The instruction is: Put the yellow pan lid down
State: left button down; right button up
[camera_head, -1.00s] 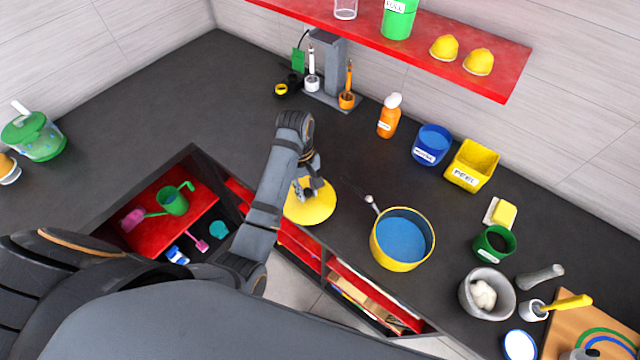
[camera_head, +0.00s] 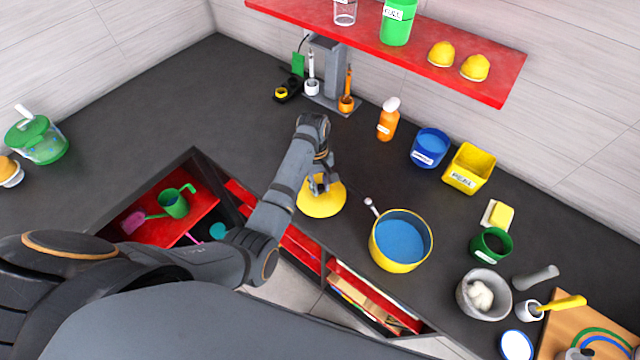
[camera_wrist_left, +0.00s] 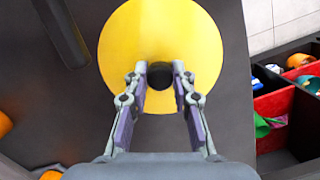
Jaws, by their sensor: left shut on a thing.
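The yellow pan lid (camera_head: 322,203) is a round flat disc with a dark knob. It is at the counter's front edge, left of the yellow pan (camera_head: 402,262), which has blue inside. My left gripper (camera_head: 320,184) is above the lid and shut on its knob. In the left wrist view the lid (camera_wrist_left: 190,35) fills the upper middle, and the fingers of my left gripper (camera_wrist_left: 160,75) sit on both sides of the dark knob (camera_wrist_left: 160,74). I cannot tell whether the lid touches the counter. My right gripper is not in view.
Open red-lined drawers (camera_head: 197,206) lie below the counter's front edge. An orange bottle (camera_head: 388,119) and a blue container (camera_head: 430,147) stand behind. The dark counter (camera_head: 180,95) is clear at the back left.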

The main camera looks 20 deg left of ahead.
pick_arm(q)
jog(key=c, duration=1.1)
grip_release()
jog(key=shift+f, duration=0.1)
jog(key=r, duration=0.2)
jog(key=r+b, duration=0.1)
jog(key=r, duration=0.3)
jog(key=shift+w+a, duration=0.35)
jog(key=r+p, duration=0.1)
jog(key=r, duration=0.1)
jog(key=r+p, duration=0.3)
jog(key=r, duration=0.1)
jog(key=shift+w+a+r+p, duration=0.15)
jog(key=shift+w+a+p, duration=0.05)
jog(key=shift+a+p, duration=0.15)
